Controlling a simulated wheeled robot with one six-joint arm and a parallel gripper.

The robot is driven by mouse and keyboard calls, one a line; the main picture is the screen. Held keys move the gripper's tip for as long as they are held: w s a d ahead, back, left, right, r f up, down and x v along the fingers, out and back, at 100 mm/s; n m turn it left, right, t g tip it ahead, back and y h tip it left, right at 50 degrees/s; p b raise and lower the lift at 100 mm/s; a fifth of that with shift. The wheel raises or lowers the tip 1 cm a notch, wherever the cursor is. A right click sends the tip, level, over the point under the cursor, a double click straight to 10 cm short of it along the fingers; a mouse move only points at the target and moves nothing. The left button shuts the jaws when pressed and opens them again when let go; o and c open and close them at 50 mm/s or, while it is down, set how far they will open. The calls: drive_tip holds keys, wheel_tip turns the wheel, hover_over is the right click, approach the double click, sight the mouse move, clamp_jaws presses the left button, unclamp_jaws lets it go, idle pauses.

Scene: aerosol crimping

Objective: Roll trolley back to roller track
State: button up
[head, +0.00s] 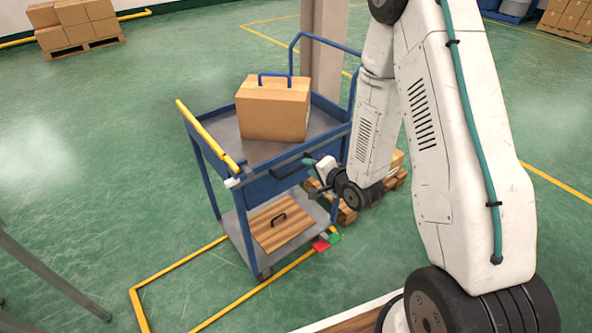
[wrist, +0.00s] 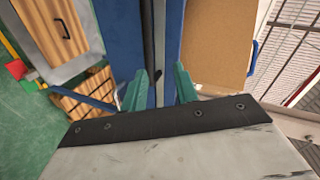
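The trolley (head: 238,212) is blue with two grey shelves and a yellow bar (head: 205,135) at its left end. It stands partly over a yellow floor outline. A dark handle (head: 292,166) sticks out from its near side. My gripper (head: 318,165) is at that side, by the handle's right end. Contact with the bar cannot be told. I cannot make out a roller track.
A cardboard box (head: 272,110) with a blue handle sits on the top shelf; a wooden panel (head: 280,232) with a dark handle lies below. Red (head: 320,246) and green (head: 334,239) pads are low at the near corner. A pallet (head: 345,212) stands right.

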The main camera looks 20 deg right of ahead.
sight(298, 170)
drive_tip(key=w+a+f, duration=0.1)
drive_tip(key=w+a+f+m+t, duration=0.1)
drive_tip(key=w, duration=0.1)
drive_tip(key=w+a+f+m+y, duration=0.1)
drive_tip(key=w+f, duration=0.1)
drive_tip(key=shift+w+f+t, duration=0.1)
drive_tip(key=shift+w+t, duration=0.05)
drive_tip(key=shift+t, duration=0.15)
idle(0.4)
clamp_jaws()
